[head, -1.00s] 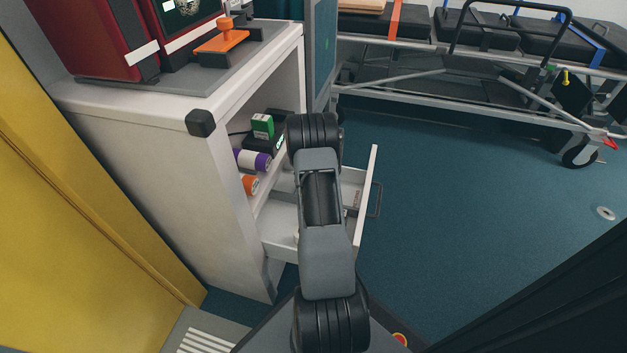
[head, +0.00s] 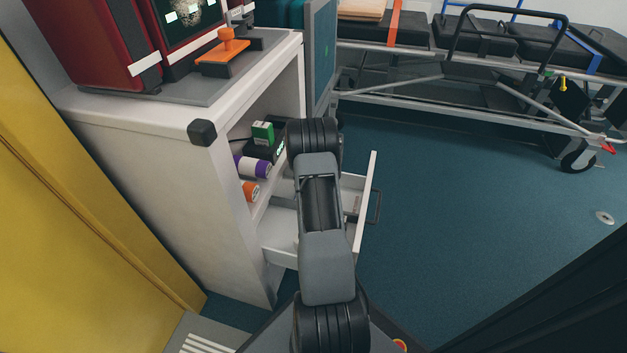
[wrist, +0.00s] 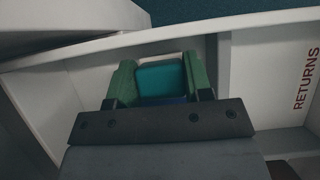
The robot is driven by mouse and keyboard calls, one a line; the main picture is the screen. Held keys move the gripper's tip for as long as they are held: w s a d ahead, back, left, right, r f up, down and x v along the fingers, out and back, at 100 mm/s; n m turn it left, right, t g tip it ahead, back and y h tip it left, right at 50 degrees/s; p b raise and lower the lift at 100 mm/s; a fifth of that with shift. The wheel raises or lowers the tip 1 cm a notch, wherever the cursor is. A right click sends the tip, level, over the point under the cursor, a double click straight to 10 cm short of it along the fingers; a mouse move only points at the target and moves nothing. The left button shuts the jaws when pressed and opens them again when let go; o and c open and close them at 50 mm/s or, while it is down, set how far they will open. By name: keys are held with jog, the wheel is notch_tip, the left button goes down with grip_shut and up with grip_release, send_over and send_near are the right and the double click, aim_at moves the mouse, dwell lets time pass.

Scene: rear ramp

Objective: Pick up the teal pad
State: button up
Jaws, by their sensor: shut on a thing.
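The teal pad (wrist: 162,80) shows in the wrist view between the two green fingers of my gripper (wrist: 160,82). My gripper is shut on the pad, with a finger against its left and right sides. The pad and gripper are over or inside the white open drawer (wrist: 265,85); I cannot tell whether the pad touches the drawer floor. A dark blue strip shows at the pad's near edge. In the head view my arm hides the gripper and the pad.
The open drawer (head: 283,240) juts from a white cabinet (head: 170,190). Its shelf holds a purple-and-white roll (head: 252,167), an orange roll (head: 248,190) and a green box (head: 262,132). A yellow panel (head: 70,230) is at left. A stretcher (head: 460,90) stands behind.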

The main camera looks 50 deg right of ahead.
notch_tip(320, 180, up, 3)
jog(key=shift+f+p, duration=0.1)
jog(key=shift+p, duration=0.9)
jog(key=s+a+r, duration=0.6)
jog(key=s+r, duration=0.3)
jog(key=s, duration=0.3)
jog(key=shift+s+a+r, duration=0.15)
jog(key=shift+s+r, duration=0.1)
jog(key=shift+s, duration=0.05)
